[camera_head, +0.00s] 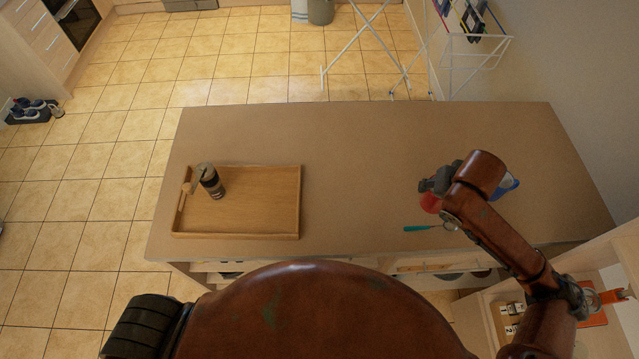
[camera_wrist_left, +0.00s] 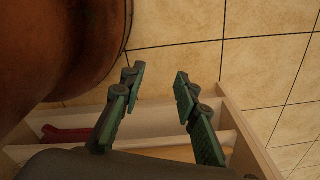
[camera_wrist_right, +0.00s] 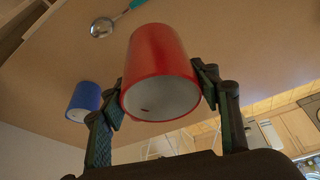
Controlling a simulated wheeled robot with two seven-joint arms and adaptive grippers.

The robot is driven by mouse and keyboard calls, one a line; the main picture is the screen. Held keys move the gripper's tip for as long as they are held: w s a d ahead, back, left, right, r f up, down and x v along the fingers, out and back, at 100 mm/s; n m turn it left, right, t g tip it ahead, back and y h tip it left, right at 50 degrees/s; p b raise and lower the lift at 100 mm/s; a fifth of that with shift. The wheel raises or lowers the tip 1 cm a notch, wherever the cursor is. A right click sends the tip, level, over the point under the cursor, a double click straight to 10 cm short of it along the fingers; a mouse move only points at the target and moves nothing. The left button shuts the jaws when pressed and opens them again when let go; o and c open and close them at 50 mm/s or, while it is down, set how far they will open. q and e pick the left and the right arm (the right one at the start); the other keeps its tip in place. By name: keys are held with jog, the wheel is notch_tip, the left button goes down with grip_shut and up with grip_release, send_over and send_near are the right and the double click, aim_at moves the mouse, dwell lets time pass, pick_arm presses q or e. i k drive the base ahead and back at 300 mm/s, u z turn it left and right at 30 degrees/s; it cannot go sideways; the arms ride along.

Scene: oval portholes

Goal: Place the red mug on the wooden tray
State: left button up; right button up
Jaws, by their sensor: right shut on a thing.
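The red mug (camera_wrist_right: 160,62) is between the fingers of my right gripper (camera_wrist_right: 162,92), which is shut on it. In the head view only a small part of the red mug (camera_head: 430,202) shows beneath my right gripper (camera_head: 440,182), at the right side of the table. I cannot tell whether the mug touches the tabletop. The wooden tray (camera_head: 270,203) lies on the left part of the table. My left gripper (camera_wrist_left: 155,90) is open and empty, low by a shelf unit; its fingers are not in the head view.
A dark grinder-like object (camera_head: 211,182) stands on the tray's left side. A blue mug (camera_wrist_right: 84,100) is near the red mug, also partly seen in the head view (camera_head: 508,184). A teal-handled spoon (camera_head: 418,228) lies near the front edge. The middle table (camera_head: 360,150) is clear.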

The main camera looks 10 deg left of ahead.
aim_at(262, 186)
jog(key=z, duration=1.35)
jog(key=k, duration=1.4)
jog(key=u, duration=1.8)
jog(key=i, duration=1)
